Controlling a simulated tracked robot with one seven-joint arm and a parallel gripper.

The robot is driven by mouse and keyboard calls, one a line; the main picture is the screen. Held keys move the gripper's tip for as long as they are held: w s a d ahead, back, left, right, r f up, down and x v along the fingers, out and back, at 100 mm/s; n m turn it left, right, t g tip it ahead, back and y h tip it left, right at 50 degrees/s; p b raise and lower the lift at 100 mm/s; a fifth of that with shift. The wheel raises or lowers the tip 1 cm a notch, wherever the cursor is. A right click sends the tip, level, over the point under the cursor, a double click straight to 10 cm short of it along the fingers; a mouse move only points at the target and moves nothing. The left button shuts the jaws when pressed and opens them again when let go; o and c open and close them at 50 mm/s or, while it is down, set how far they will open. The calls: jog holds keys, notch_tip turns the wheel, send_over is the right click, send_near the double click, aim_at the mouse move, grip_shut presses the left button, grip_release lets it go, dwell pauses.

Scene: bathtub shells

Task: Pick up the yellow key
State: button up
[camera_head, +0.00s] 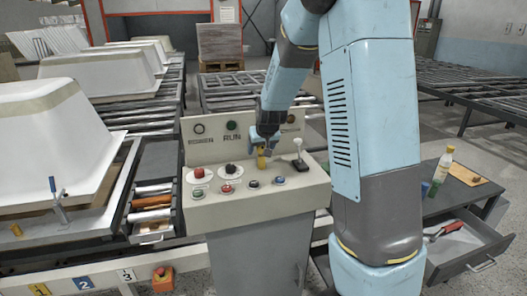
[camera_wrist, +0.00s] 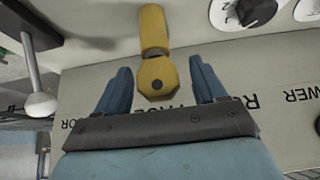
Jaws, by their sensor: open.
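The yellow key (camera_head: 261,159) stands up from the sloped top of the control panel (camera_head: 253,204), near its back. My gripper (camera_head: 264,147) is over the panel right at the key. In the wrist view my gripper (camera_wrist: 165,80) is open, with one blue finger on each side of the key's head. A gap shows between the head and each finger, so they look apart. In the head view the fingers partly hide the key.
A lever with a white knob (camera_head: 298,144) stands just right of the key. A black dial (camera_head: 231,169) and a red button (camera_head: 198,172) lie to the left. The panel's upright back board (camera_head: 205,141) rises close behind. White bathtub shells (camera_head: 50,150) stand at the left.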

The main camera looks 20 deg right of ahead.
jog(key=c, duration=1.1)
jog(key=shift+o, duration=0.2)
